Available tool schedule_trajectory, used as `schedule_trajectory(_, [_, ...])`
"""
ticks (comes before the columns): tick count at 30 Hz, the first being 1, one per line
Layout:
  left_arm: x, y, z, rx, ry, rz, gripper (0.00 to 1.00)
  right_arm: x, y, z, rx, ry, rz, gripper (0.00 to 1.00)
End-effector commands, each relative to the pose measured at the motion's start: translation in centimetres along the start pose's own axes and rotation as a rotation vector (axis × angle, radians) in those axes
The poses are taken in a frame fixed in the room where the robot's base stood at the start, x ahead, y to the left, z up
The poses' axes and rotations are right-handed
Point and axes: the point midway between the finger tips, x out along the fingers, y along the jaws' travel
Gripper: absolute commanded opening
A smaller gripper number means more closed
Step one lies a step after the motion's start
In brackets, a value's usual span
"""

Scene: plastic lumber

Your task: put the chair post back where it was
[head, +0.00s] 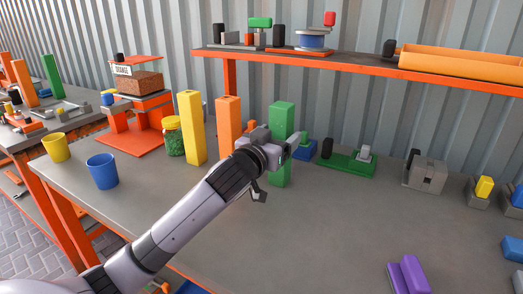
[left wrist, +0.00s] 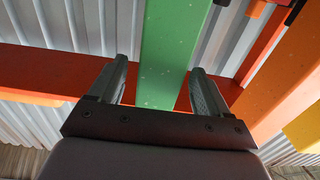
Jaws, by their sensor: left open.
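A green post (head: 282,118) stands upright on the grey workbench, and an orange post (head: 229,125) and a yellow post (head: 192,128) stand to its left. The frames do not show by name which is the chair post. My left gripper (head: 287,150) is at the green post, part way up, and hides part of it. In the left wrist view the green post (left wrist: 170,50) runs up between the two open fingers of my left gripper (left wrist: 160,80), with gaps beside it; contact is not visible. My right gripper is not in view.
A jar (head: 173,138), yellow cup (head: 55,147) and blue cup (head: 102,171) stand left. A green fixture (head: 347,163) and grey block (head: 426,175) are right. An orange-edged shelf (head: 350,66) runs behind, above the bench.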

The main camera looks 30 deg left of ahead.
Motion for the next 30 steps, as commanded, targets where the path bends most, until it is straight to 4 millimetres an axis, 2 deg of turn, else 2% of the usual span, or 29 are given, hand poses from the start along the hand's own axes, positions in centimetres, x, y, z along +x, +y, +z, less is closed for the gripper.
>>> schedule_trajectory(9, [-5.2, 0.0, 0.1, 0.0, -0.002, 0.001, 0.78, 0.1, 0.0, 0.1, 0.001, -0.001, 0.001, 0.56])
schedule_trajectory(16, [-8.4, 0.0, 0.1, 0.001, 0.0, 0.001, 0.78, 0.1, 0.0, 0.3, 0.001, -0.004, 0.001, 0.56])
schedule_trajectory(22, [-9.8, 0.0, 0.0, 0.001, -0.001, 0.0, 0.78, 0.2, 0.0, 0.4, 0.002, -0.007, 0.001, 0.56])
schedule_trajectory(30, [-10.1, 0.0, 0.0, 0.001, 0.0, -0.001, 0.78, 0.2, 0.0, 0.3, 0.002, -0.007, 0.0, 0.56])
